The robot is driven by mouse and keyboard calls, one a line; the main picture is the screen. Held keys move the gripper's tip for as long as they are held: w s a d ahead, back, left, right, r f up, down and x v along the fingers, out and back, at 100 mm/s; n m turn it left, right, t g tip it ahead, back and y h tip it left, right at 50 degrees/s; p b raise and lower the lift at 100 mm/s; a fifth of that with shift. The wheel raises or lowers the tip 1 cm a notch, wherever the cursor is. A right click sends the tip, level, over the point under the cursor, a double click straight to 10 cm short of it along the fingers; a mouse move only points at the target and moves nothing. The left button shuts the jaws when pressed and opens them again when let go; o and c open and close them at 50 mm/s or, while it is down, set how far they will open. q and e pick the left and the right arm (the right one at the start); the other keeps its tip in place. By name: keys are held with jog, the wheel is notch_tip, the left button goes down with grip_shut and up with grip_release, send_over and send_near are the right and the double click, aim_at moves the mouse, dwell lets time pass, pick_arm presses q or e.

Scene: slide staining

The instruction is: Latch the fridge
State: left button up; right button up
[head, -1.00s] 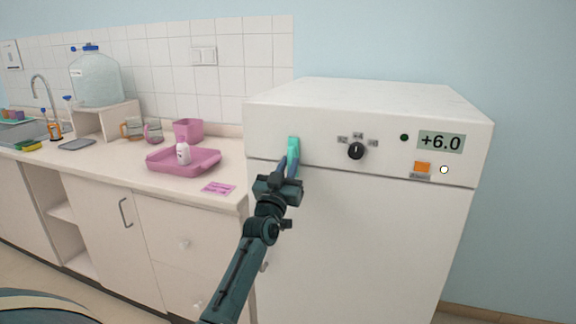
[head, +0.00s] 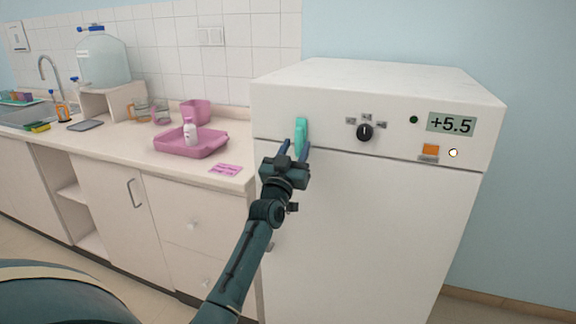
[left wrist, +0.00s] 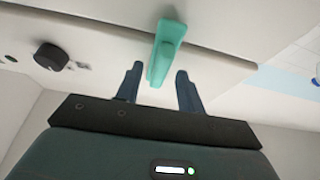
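The white fridge (head: 360,220) stands at the right with its door flush under the top panel. A teal latch (head: 301,136) stands upright at the panel's left, across the seam between panel and door. In the left wrist view the latch (left wrist: 165,52) extends down between my finger tips. My left gripper (head: 296,150) is at the latch's lower end, its fingers apart on either side. In the left wrist view my left gripper (left wrist: 158,82) is open, with gaps beside the latch. My right gripper is not in view.
The fridge panel has a black knob (head: 365,132), an orange switch (head: 430,149) and a display (head: 451,123) reading +5.5.

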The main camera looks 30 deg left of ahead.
pick_arm(q)
jog(key=b+v, duration=0.1)
jog(key=v, duration=1.1)
jog(key=shift+s, duration=0.2)
jog(key=shift+d, duration=0.1)
